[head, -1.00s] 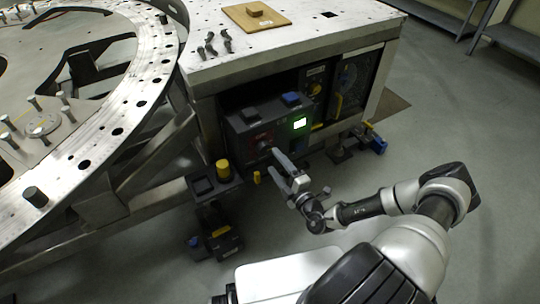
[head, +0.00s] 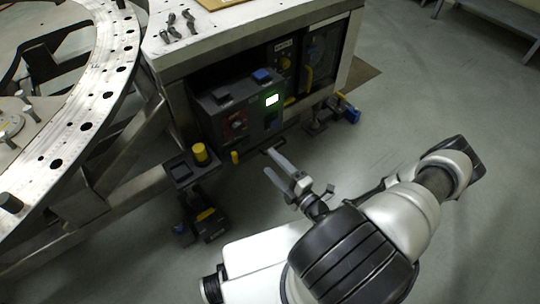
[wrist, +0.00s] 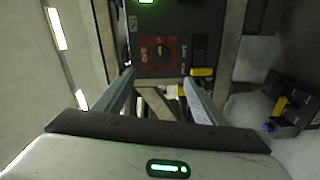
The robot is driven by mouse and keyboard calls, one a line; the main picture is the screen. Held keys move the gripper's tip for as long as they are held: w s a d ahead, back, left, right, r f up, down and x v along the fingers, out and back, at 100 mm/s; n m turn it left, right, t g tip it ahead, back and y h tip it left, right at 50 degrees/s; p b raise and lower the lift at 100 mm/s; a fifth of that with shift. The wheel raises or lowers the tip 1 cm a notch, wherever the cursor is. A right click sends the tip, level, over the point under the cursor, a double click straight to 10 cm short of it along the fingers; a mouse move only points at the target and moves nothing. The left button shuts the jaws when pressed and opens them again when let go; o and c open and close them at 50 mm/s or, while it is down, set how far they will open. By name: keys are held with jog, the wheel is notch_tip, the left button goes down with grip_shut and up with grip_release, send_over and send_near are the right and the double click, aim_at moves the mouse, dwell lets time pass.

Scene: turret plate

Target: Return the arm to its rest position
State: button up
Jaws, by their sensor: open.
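My gripper (head: 271,162) is in front of and below the control box, with its fingers pointing toward the box. In the wrist view my gripper (wrist: 160,85) shows two grey fingers spread apart with nothing between them. The dark control box (head: 238,112) has a lit green-white screen and a red switch panel. In the wrist view the red panel with a dark knob (wrist: 160,52) is just beyond the fingertips, and a gap shows between them in the head view. My arm (head: 400,205) is bent, with its elbow out to the right.
A metal workbench (head: 235,35) stands above the box, with several small dark tools on top. A large perforated ring plate (head: 100,85) is at left. A yellow-capped fixture (head: 199,152) sits left of the box. The floor (head: 440,90) at right is clear.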

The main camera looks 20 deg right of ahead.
jog(key=shift+r, duration=0.1)
jog(key=s+a+r+n+g+y, duration=0.35)
jog(key=r+n+g, duration=0.5)
jog(key=n, duration=0.75)
jog(key=s+a+r+n+g+y, duration=0.25)
jog(key=a+r+n+g, duration=0.25)
jog(key=r+n+g, duration=0.75)
jog(key=s+d+r+n+t+h+p, duration=0.1)
jog(key=s+r+n+t+h+p, duration=0.2)
jog(key=r+n, duration=0.5)
jog(key=s+r+n+t+h+p, duration=0.3)
jog(key=r+n+p, duration=0.5)
jog(key=r, duration=0.9)
jog(key=s+d+r+n+t+h+p, duration=0.1)
jog(key=s+r+n+t+h+p, duration=0.2)
jog(key=r+n+h+p, duration=0.2)
notch_tip(320, 180, up, 8)
jog(key=n, duration=0.3)
jog(key=shift+s+d+f+t+h+p, duration=0.15)
jog(key=shift+s+d+t+h+p, duration=0.15)
jog(key=shift+p, duration=0.1)
